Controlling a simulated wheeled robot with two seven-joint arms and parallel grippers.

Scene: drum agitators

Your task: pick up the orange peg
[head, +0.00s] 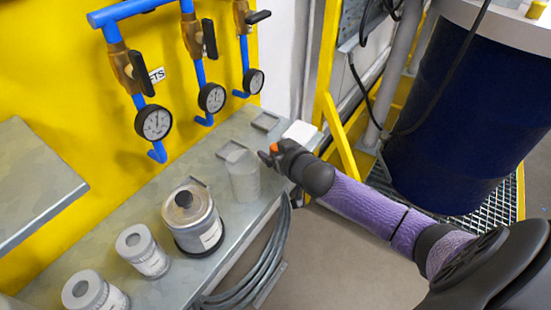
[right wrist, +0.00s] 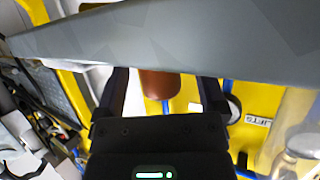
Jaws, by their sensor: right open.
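The orange peg (head: 274,148) shows as a small orange spot at my right gripper (head: 268,156), over the grey bench. In the right wrist view the peg (right wrist: 160,84) is an orange-brown cylinder between the two dark fingers of the right gripper (right wrist: 162,92). The fingers are apart, with a gap on both sides of the peg. A grey slab crosses that view and hides part of the peg. I cannot tell whether the peg touches the bench. My left gripper is in neither view.
The grey bench (head: 95,258) holds a clear cylinder (head: 243,175) near the right gripper, a lidded metal canister (head: 192,222) and two white-grey cylinders at lower left. A white block (head: 300,131) lies beyond the gripper. Pipes with gauges (head: 154,122) line the yellow wall. A blue drum (head: 460,120) stands right.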

